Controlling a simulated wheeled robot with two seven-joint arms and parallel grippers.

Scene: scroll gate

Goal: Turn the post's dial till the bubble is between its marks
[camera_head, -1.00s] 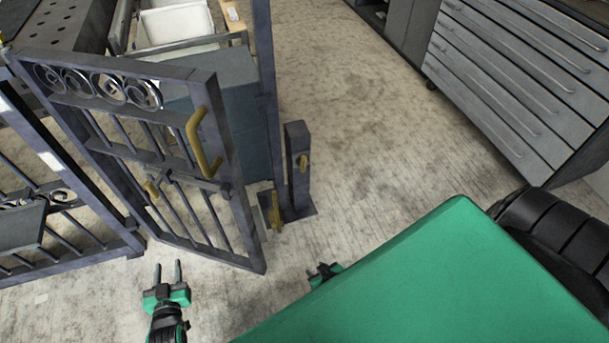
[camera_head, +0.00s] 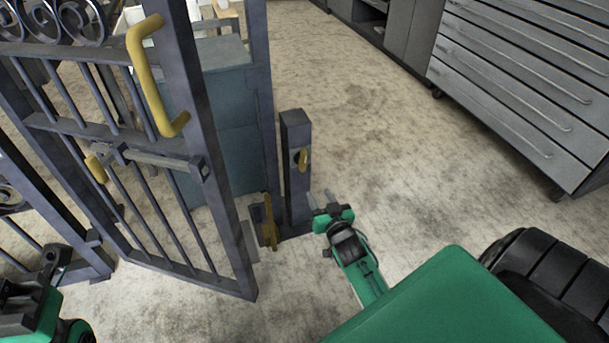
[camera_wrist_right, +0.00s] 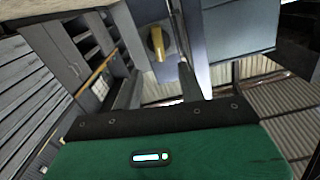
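The short dark post (camera_head: 296,170) stands on a base plate beside the open gate. My right gripper (camera_head: 321,199) is just right of the post and below the dial, apart from the dial. Its two fingers (camera_wrist_right: 160,88) are spread with nothing between them. My left gripper (camera_head: 35,290) is at the lower left, partly cut off; its finger gap is unclear. I cannot make out the bubble or its marks.
The gate (camera_head: 150,160), with a yellow handle (camera_head: 152,75), stands left of the post. A brass lever (camera_head: 269,222) is low at the post's left. A grey drawer cabinet (camera_head: 520,80) is at the right. The floor (camera_head: 390,150) between post and cabinet is clear.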

